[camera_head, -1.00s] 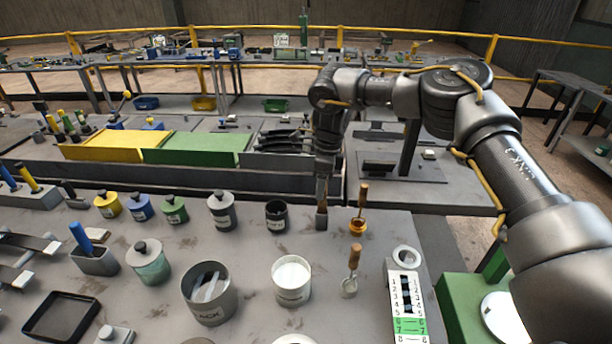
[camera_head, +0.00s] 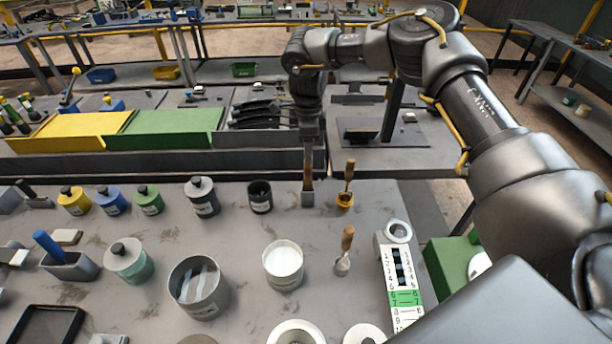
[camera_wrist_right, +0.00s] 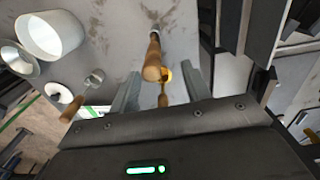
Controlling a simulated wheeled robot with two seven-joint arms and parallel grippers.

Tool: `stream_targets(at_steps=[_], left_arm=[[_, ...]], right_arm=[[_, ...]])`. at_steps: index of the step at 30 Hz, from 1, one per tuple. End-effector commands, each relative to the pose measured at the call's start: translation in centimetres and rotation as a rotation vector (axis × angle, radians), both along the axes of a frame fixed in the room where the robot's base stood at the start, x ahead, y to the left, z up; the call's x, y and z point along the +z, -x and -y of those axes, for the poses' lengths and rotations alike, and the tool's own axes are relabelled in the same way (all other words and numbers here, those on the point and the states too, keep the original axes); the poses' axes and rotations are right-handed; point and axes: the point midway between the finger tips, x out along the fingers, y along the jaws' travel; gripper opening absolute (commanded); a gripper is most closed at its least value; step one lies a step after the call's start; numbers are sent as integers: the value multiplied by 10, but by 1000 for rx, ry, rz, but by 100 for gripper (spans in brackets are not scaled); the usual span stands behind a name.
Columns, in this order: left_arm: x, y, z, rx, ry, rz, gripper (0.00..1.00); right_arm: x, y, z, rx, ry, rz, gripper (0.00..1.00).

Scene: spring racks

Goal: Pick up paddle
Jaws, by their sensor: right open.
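The paddle (camera_head: 308,176) stands upright on the grey bench, with a wooden handle and a grey flat lower end. In the right wrist view the paddle's wooden handle (camera_wrist_right: 153,58) points toward the camera, in the gap in front of the fingers. My right gripper (camera_head: 309,146) is directly above the paddle, pointing down. In the right wrist view its two fingers (camera_wrist_right: 160,84) are spread apart, with nothing clamped. I cannot tell how far the handle top reaches between them. My left gripper is not in view.
A wooden-handled tool in an amber pot (camera_head: 345,200) stands close right of the paddle. A dark cup (camera_head: 260,197) is close left. A wooden-handled scoop (camera_head: 343,262), a white-filled pot (camera_head: 284,266) and a numbered strip (camera_head: 402,282) are nearer. A raised ledge (camera_head: 200,160) runs behind.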

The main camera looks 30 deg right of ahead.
Motion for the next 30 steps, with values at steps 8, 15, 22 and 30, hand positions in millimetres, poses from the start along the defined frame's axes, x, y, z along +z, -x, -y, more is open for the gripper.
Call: stream_targets(at_steps=[8, 15, 22, 30], left_arm=[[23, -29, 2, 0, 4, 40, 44], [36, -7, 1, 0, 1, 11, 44], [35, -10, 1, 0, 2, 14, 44], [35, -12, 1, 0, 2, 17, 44]], right_arm=[[-15, 3, -3, -1, -1, -4, 48], [-47, 3, -5, -1, 0, -1, 48], [-52, 3, -5, -1, -1, 0, 48], [-52, 3, -5, -1, -1, 0, 18]])
